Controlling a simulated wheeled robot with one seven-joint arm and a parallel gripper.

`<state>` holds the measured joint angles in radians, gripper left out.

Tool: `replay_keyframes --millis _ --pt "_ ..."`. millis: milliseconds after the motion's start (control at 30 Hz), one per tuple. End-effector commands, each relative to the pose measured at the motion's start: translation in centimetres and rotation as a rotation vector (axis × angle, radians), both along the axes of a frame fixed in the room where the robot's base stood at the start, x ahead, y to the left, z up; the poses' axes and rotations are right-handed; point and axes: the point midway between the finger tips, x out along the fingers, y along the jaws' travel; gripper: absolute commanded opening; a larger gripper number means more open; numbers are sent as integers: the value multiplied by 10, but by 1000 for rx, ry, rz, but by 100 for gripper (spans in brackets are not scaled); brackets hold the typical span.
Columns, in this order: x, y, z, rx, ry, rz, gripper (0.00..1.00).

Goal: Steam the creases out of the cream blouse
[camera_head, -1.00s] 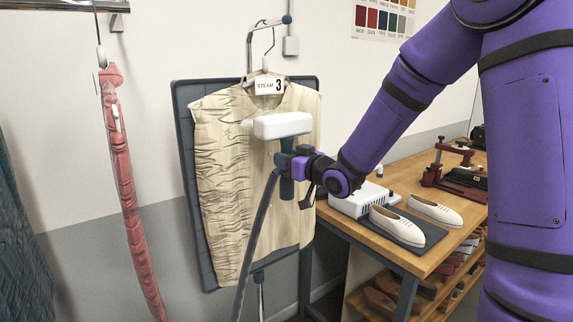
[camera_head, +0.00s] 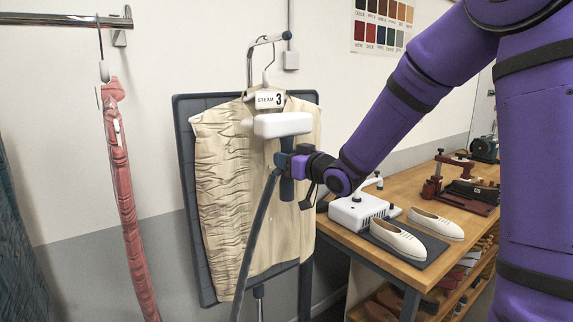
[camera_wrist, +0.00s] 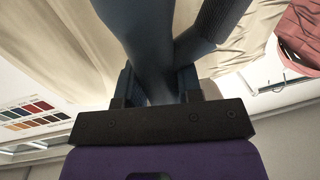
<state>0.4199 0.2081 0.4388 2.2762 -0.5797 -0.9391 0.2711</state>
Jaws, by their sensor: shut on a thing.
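The cream blouse (camera_head: 225,190) hangs on a hanger with a "STEAM 3" tag (camera_head: 270,99), in front of a dark padded board (camera_head: 186,150). Its left half shows many creases; its right half looks smoother. My gripper (camera_head: 288,165) is shut on the dark handle of a steamer, whose white head (camera_head: 283,125) is in front of the blouse's upper right part. I cannot tell whether the head touches the cloth. A dark hose (camera_head: 254,235) runs down from the handle. In the wrist view, the handle (camera_wrist: 155,55) sits between my fingers, with blouse cloth (camera_wrist: 70,45) behind.
A red garment (camera_head: 124,190) hangs from a rail (camera_head: 60,19) at left. A wooden bench (camera_head: 405,270) at right holds pale shoes (camera_head: 398,240), a white machine (camera_head: 357,212) and a red-based device (camera_head: 470,195). The floor between red garment and board looks clear.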

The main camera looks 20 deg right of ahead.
Motion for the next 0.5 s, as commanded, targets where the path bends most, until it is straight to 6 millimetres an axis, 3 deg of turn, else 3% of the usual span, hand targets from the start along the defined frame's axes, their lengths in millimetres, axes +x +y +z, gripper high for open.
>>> replay_keyframes --millis 500 --pt "0 0 24 0 -2 0 0"
